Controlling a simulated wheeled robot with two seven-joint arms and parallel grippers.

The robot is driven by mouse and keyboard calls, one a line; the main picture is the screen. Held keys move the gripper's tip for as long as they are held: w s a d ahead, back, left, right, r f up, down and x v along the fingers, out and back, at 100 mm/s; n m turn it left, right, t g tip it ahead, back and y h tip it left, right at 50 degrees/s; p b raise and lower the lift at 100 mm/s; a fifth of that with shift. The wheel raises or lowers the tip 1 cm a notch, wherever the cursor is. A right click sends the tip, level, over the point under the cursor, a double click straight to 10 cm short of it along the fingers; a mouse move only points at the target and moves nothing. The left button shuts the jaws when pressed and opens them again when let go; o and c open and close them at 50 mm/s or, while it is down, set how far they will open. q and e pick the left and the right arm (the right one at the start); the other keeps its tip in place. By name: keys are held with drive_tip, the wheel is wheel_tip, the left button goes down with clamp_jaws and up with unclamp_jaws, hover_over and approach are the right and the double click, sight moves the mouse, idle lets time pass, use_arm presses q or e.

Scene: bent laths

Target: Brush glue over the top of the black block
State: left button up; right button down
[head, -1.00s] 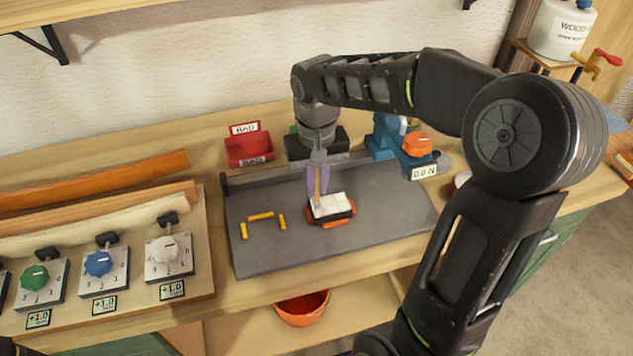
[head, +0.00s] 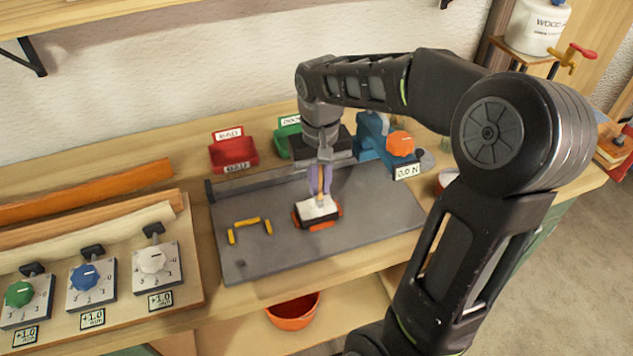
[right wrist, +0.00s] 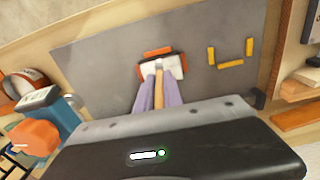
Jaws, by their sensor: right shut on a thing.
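The black block (head: 318,218) lies on the grey mat (head: 260,255) with orange pieces around it. Its top is largely white, and black shows along its side. It also shows in the right wrist view (right wrist: 147,70). My right gripper (head: 320,184) points down above the block, its purple fingers shut on a wooden-handled brush (head: 321,197). The brush's lower end is at the white top, near its middle; the bristles are too small to make out. The brush handle also shows in the right wrist view (right wrist: 159,92). My left gripper is not in view.
Yellow strips (head: 247,223) form an open bracket left of the block. A red bin (head: 233,154), a green bin (head: 287,140) and a blue device with an orange knob (head: 400,144) stand behind. A knob panel (head: 125,280) is at left.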

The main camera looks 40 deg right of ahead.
drive_tip(key=shift+d, duration=0.1)
drive_tip(key=shift+s+d+f, duration=0.1)
drive_tip(key=shift+s+d, duration=0.25)
drive_tip(key=shift+d, duration=0.55)
drive_tip(key=shift+s+d, duration=0.3)
drive_tip(key=shift+d, duration=0.55)
drive_tip(key=shift+w+a, duration=0.2)
drive_tip(key=shift+a, duration=0.45)
drive_tip(key=shift+w+a, duration=0.25)
drive_tip(key=shift+a, duration=0.35)
drive_tip(key=shift+w+a, duration=0.2)
drive_tip(key=shift+a, duration=0.45)
drive_tip(key=a, duration=0.1)
drive_tip(key=w+a, duration=0.1)
drive_tip(key=a, duration=0.1)
drive_tip(key=shift+w+a, duration=0.15)
drive_tip(key=shift+a, duration=0.15)
